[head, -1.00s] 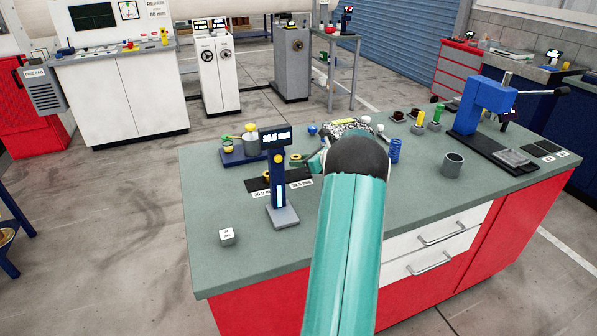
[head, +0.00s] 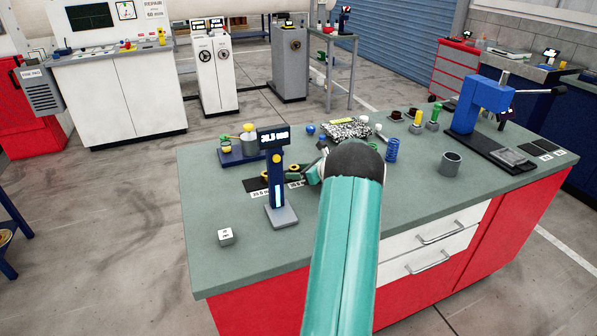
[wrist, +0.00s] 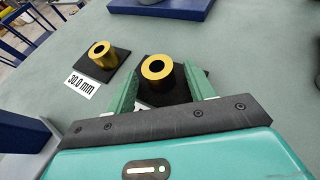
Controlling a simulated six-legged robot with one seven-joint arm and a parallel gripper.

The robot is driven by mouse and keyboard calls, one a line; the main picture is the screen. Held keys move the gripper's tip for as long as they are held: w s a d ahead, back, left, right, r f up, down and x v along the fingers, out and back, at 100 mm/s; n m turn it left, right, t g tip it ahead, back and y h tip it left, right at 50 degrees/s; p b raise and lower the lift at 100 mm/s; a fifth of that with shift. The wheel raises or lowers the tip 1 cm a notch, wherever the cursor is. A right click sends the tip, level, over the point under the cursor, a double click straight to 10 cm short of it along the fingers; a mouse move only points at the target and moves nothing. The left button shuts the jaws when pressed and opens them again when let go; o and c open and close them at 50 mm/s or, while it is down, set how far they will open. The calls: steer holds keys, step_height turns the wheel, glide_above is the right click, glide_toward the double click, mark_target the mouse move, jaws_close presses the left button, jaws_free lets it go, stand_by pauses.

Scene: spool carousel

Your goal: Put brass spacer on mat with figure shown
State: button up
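A brass spacer (wrist: 160,75) stands upright on the right black mat (wrist: 184,96). My gripper (wrist: 160,88) is around it, with the green fingers apart on both sides and gaps showing. The label of this mat is mostly hidden behind my gripper. A second brass spacer (wrist: 103,54) stands on the left black mat (wrist: 118,66), whose label (wrist: 82,83) reads 30.0 mm. In the head view my gripper (head: 314,172) is low beside the mats, behind the blue gauge (head: 277,180). The gauge display (head: 273,138) shows a figure ending in .5 mm; its first digits are unclear.
A blue tray (head: 232,158) with a metal cup stands behind the mats. A white cube (head: 226,237) sits at the front left.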

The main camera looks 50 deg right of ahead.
steer(key=shift+r, duration=0.15)
steer(key=shift+s+r, duration=0.2)
steer(key=shift+s, duration=0.1)
steer(key=v, duration=1.1)
steer(key=shift+s, duration=0.2)
